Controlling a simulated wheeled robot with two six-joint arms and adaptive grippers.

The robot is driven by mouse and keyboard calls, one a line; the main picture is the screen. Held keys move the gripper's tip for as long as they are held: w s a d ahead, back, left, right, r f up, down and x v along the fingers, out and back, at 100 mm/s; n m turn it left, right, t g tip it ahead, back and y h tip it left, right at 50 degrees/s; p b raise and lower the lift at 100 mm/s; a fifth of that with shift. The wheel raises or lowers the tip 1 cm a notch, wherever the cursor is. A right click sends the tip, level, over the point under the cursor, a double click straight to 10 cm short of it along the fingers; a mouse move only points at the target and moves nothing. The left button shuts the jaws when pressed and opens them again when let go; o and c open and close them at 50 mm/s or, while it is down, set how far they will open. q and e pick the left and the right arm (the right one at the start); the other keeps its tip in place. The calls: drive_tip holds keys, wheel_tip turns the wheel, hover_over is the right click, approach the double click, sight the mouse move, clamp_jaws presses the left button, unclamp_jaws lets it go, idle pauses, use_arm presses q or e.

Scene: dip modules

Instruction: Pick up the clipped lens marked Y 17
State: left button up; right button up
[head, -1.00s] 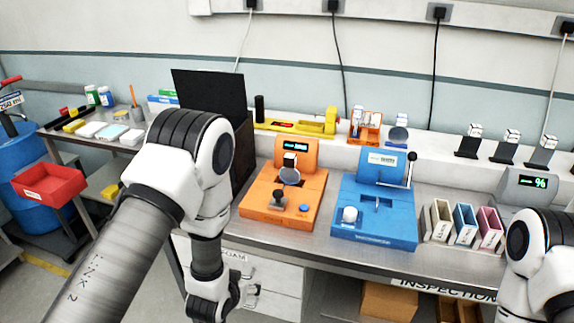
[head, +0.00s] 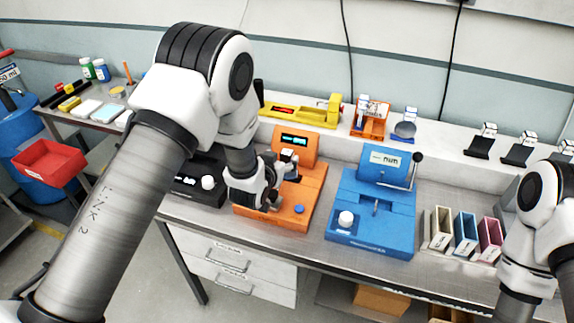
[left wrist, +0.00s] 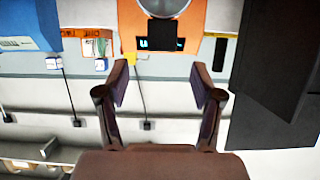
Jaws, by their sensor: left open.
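A round clipped lens with a white cube tag (head: 288,156) sits on the orange device (head: 312,190), largely hidden behind my left gripper. The lens disc (left wrist: 163,5) shows at the top edge of the left wrist view. Its marking is too small to read, so I cannot tell if it is Y 17. Another clipped lens (head: 404,129) stands on the back ledge, and an orange rack (head: 370,118) beside it holds more tagged pieces. My left gripper (head: 284,184) is open and empty over the orange device; its two fingers (left wrist: 162,80) are apart. My right gripper is out of view.
A blue device (head: 372,225) with a lever stands right of the orange one. A black device (head: 196,190) is to the left. Small coloured bins (head: 465,231) stand further right, near my right arm. A yellow fixture (head: 300,112) lies behind.

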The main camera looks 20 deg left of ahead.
sight(286, 154)
use_arm(q)
drive_tip(key=x, duration=0.5)
drive_tip(key=shift+w+a+f+p, duration=0.1)
drive_tip(key=shift+f+p, duration=0.2)
drive_tip(key=shift+s+r, duration=0.15)
drive_tip(key=shift+s, duration=0.05)
drive_tip(key=shift+c, duration=0.4)
drive_tip(key=shift+s+r, duration=0.2)
drive_tip(key=c, duration=0.6)
drive_tip(key=shift+s, duration=0.1)
drive_tip(key=c, duration=0.5)
drive_tip(key=shift+f, duration=0.1)
clamp_jaws()
